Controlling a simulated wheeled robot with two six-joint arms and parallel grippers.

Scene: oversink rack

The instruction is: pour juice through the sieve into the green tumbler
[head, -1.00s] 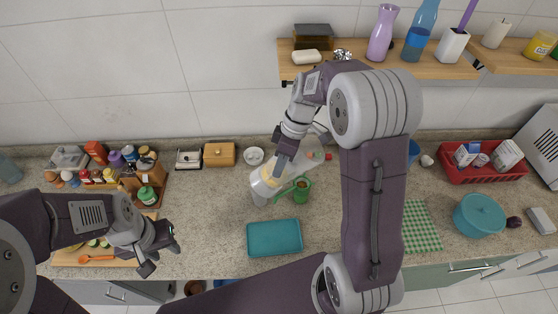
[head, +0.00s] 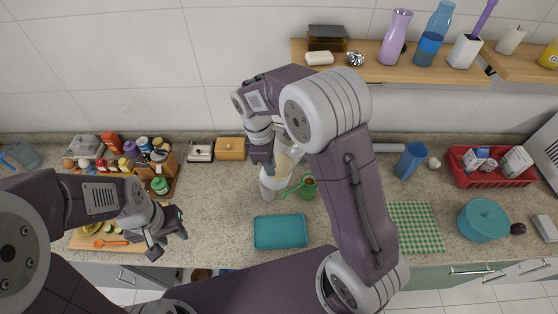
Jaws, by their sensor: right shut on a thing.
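My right gripper (head: 264,163) is shut on a clear jug with pale yellow juice (head: 287,161), held above the counter and seemingly tilted. My arm and gripper hide part of it. Just right of and below it is the green tumbler (head: 309,190), with a brownish inside. A green sieve handle (head: 291,191) slants beside the tumbler; the sieve's bowl seems to lie at the tumbler's mouth, too small to tell clearly. I cannot see whether juice is flowing. My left gripper (head: 167,238) is open and empty above the left part of the counter.
A teal tray (head: 280,232) lies in front of the tumbler. A cutting board (head: 100,243) with vegetables and a spice rack (head: 160,172) are at left. A blue cup (head: 410,160), red basket (head: 494,177), green checked cloth (head: 415,228) and teal pot (head: 483,220) are at right. A shelf (head: 385,66) hangs above.

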